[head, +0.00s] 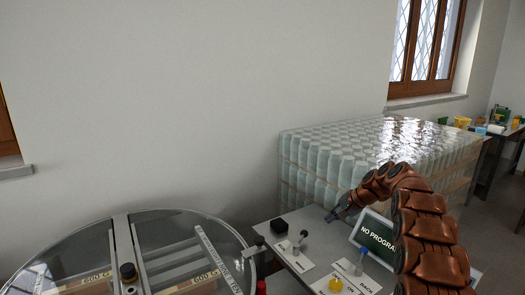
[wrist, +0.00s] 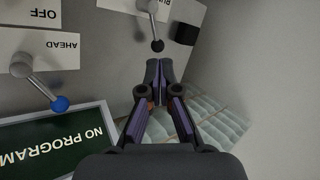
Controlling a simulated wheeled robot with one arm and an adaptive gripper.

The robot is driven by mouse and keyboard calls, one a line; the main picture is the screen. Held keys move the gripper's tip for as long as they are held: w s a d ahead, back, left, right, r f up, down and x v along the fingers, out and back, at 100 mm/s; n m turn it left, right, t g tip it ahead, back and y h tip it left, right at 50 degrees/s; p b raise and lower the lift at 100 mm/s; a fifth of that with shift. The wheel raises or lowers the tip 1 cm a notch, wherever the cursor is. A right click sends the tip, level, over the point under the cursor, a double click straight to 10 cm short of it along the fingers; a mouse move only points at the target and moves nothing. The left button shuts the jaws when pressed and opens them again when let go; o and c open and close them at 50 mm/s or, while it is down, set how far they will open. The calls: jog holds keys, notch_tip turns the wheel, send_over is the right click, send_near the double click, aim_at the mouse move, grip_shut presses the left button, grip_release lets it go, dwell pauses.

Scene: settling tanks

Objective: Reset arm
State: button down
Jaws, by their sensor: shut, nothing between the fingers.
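My arm (head: 425,225) is copper-coloured and reaches over a grey control panel (head: 270,232) at the lower right in the head view. My gripper (wrist: 160,68) is shut and empty in the wrist view, its fingertips together in front of the panel. A lever with a black knob (wrist: 157,46) is just beyond the fingertips, seemingly apart from them. A lever with a blue knob (wrist: 60,103) is to the left, near the label AHEAD. A dark green display (wrist: 62,140) reads NO PROGRAM, its end cut off or hidden.
A round tank with a clear lid (head: 180,230) stands at lower left in the head view. A wrapped stack of pale containers (head: 370,150) stands behind the panel. A yellow button (head: 336,285) is on the panel. A bench with small items (head: 490,125) is at far right.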

jog(key=s+a+r+n+g+h, duration=0.1)
jog(key=s+a+r, duration=0.2)
jog(key=s, duration=0.7)
jog(key=s+a+r+n+g+h, duration=0.1)
jog(key=s+a+r+g, duration=0.15)
jog(key=s, duration=0.75)
jog(key=s+a+r+n+g+h, duration=0.1)
jog(key=s+a+r+n, duration=0.15)
jog(key=s, duration=0.75)
jog(key=s+d+f+n+g+h, duration=0.1)
jog(key=s+f, duration=0.1)
jog(key=s, duration=1.3)
jog(key=s+f+n+g+h, duration=0.1)
jog(key=s+f+h, duration=0.1)
jog(key=s, duration=1.4)
jog(key=shift+d+f+n, duration=0.15)
jog(key=shift+d+n, duration=0.2)
jog(key=shift+d, duration=0.05)
jog(key=c, duration=1.9)
grip_release()
